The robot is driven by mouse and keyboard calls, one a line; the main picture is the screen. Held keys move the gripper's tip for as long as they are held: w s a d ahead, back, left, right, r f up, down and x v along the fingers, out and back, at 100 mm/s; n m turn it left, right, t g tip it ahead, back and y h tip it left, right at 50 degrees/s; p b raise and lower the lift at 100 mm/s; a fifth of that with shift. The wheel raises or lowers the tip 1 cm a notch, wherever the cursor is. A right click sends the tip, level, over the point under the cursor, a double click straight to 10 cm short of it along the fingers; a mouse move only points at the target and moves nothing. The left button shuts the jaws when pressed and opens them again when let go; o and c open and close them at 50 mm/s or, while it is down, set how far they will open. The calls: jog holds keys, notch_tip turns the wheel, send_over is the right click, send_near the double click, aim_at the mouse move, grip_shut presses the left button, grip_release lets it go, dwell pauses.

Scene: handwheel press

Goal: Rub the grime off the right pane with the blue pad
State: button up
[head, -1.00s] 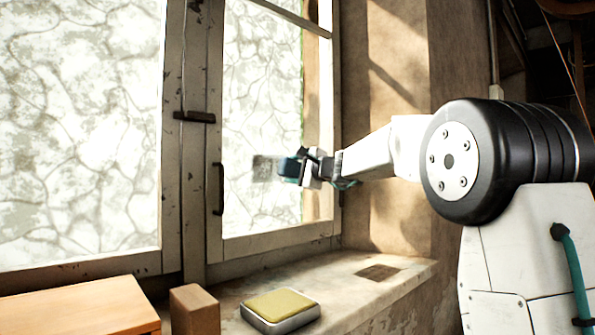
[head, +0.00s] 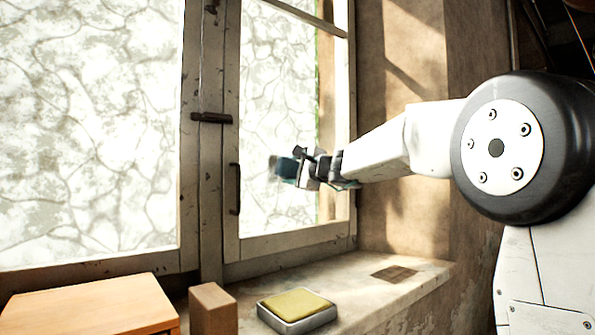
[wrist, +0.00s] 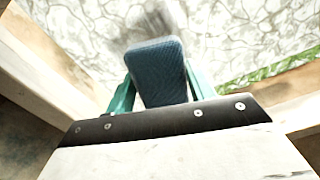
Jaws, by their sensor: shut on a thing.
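My gripper (head: 296,167) is shut on the blue pad (head: 284,166), which points left at the right pane (head: 262,120). The pad also shows in the wrist view (wrist: 158,70) between the teal fingers. The pad is very near the glass; I cannot tell whether it touches. A blurred grey patch (wrist: 160,18) shows on the pane just beyond the pad in the wrist view; I cannot tell whether it is grime or reflection. Grey-brown vein-like marks run over the pane.
The left pane (head: 85,130) has similar marks. A dark handle (head: 235,188) and a latch (head: 211,118) stick out from the frames. On the sill (head: 350,285) sit a yellow-topped tray (head: 297,305) and a brown block (head: 213,308). A wooden box (head: 90,305) stands left.

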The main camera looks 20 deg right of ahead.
aim_at(266, 167)
jog(key=shift+s+a, duration=0.35)
jog(key=shift+a, duration=0.75)
jog(key=shift+s+a, duration=0.4)
jog(key=shift+a, duration=0.75)
jog(key=shift+s+a, duration=0.35)
jog(key=shift+a, duration=0.75)
jog(key=shift+w+d+r, duration=0.1)
jog(key=shift+r, duration=0.15)
jog(key=shift+w+d+f, duration=0.1)
jog(key=shift+w+d, duration=0.2)
jog(key=shift+d, duration=0.8)
jog(key=shift+w+d+r, duration=0.1)
jog(key=shift+w+d, duration=0.25)
jog(key=shift+d, duration=0.8)
jog(key=shift+w+d+f, duration=0.1)
jog(key=shift+w+d, duration=0.2)
jog(key=shift+d, duration=0.8)
jog(key=shift+w+d, duration=0.35)
jog(key=shift+d, duration=0.5)
jog(key=shift+w+d, duration=0.3)
jog(key=shift+d, duration=0.5)
jog(key=w+d, duration=0.4)
jog(key=d, duration=0.9)
jog(key=shift+w+d, duration=0.15)
jog(key=shift+w, duration=0.05)
